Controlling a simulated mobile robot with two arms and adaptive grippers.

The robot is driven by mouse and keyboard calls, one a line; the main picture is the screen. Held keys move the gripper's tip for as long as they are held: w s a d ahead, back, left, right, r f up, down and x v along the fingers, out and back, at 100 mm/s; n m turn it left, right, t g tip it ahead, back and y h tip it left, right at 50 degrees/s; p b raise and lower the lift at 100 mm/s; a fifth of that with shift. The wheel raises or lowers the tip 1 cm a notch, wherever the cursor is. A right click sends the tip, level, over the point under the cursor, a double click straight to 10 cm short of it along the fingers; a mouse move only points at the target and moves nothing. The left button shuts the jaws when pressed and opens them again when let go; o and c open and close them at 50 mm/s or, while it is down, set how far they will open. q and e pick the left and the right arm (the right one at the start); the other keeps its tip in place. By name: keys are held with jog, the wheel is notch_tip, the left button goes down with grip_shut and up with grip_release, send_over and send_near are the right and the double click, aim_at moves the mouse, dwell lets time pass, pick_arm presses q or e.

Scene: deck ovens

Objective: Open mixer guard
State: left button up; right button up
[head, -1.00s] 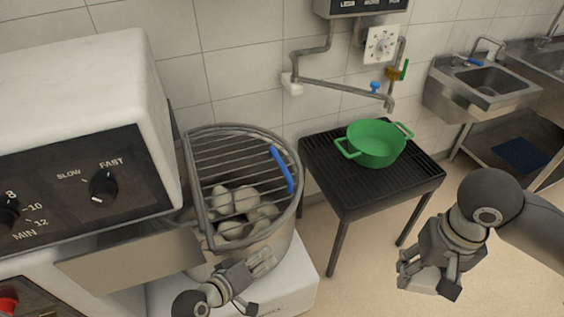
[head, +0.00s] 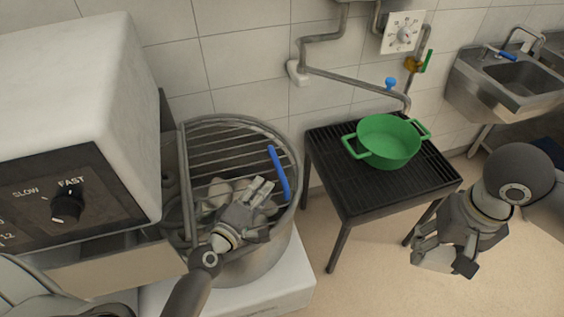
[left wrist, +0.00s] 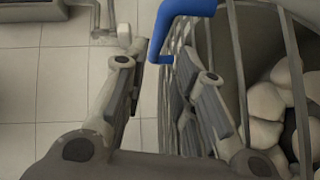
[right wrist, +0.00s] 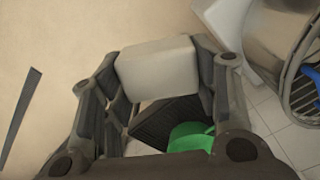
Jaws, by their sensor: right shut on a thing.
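The mixer guard (head: 222,141) is a grey wire grid lying across the top of the mixer bowl (head: 247,254). Its blue handle (head: 279,173) is on the right side of the grid, and the handle shows large in the left wrist view (left wrist: 176,22). My left gripper (head: 262,188) is over the guard, just left of the handle's lower end. Its fingers are apart with nothing between them, and the handle is beyond the fingertips. My right gripper (head: 440,262) is shut on a pale block (right wrist: 157,68), away from the mixer at the right.
Pale dough lumps (left wrist: 265,105) lie in the bowl under the guard. The mixer head (head: 75,100) stands at the left. A green pot (head: 388,141) sits on a black slatted stand (head: 350,196). A wall pipe and tap are above it, and a sink (head: 515,82) is at the right.

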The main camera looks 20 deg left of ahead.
aim_at(279, 166)
pick_arm(q)
jog(key=shift+w+d+r, duration=0.1)
jog(key=shift+w+r, duration=0.05)
jog(key=shift+w, duration=0.35)
jog(key=x, duration=0.9)
jog(key=shift+w+d+f+p, duration=0.1)
jog(key=shift+w+f+p, duration=0.1)
jog(key=shift+f+p, duration=0.15)
jog(key=shift+r, duration=0.1)
grip_shut()
